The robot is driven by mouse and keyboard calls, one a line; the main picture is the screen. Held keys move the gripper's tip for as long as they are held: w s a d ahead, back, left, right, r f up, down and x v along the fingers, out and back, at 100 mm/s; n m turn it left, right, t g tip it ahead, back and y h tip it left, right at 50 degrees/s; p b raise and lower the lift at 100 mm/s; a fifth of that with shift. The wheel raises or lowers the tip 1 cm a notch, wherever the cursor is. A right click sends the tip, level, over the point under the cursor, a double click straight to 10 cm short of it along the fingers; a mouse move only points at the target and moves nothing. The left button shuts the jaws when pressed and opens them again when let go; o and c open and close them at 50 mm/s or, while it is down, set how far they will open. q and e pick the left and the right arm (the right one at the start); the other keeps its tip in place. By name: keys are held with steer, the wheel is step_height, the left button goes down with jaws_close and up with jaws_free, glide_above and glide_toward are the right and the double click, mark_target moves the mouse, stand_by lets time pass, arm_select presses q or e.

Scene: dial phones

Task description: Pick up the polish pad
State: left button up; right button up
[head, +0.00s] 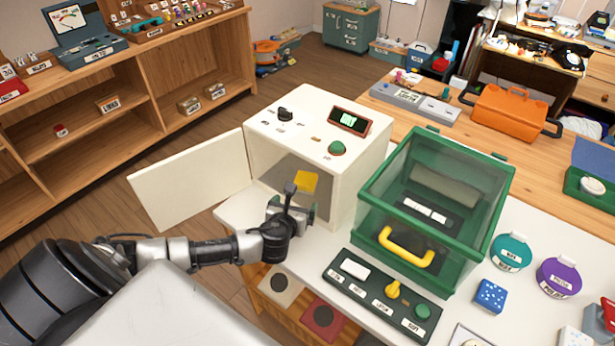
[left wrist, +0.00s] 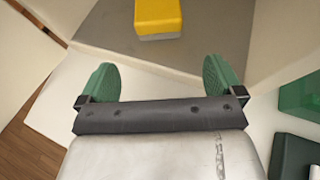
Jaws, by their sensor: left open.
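A yellow pad (head: 306,181) with a pale lower edge, which looks like the polish pad, lies inside the open white box (head: 350,165). It also shows at the top of the left wrist view (left wrist: 158,16), on the grey floor of the box. My left gripper (head: 290,200) is at the box opening, just in front of the pad. In the left wrist view its two green fingertips (left wrist: 162,82) are spread apart with nothing between them. The pad is beyond the fingertips, roughly in line with the gap. My right gripper is not in view.
The box's white door (head: 190,180) stands open to the left of my arm. A clear green-framed case (head: 435,200) with a yellow handle and a control panel (head: 383,297) stand right of the gripper. Teal (head: 511,251) and purple (head: 558,277) round containers are farther right.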

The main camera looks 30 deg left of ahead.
mark_target(305, 179)
arm_select(q)
steer(key=w, duration=0.1)
steer(key=w+a, duration=0.1)
steer(key=w, duration=0.3)
steer(key=shift+w+a+r+p, duration=0.15)
steer(key=shift+w+a+p, duration=0.1)
steer(key=shift+a+p, duration=0.1)
steer(key=shift+w+a, duration=0.1)
steer(key=shift+w, duration=0.2)
steer(key=shift+w+a, duration=0.15)
steer(key=shift+w, duration=0.2)
steer(key=x, duration=0.4)
steer(key=shift+w+r, duration=0.15)
steer(key=shift+r, duration=0.05)
steer(key=shift+w+a+f, duration=0.1)
steer(key=shift+w, duration=0.2)
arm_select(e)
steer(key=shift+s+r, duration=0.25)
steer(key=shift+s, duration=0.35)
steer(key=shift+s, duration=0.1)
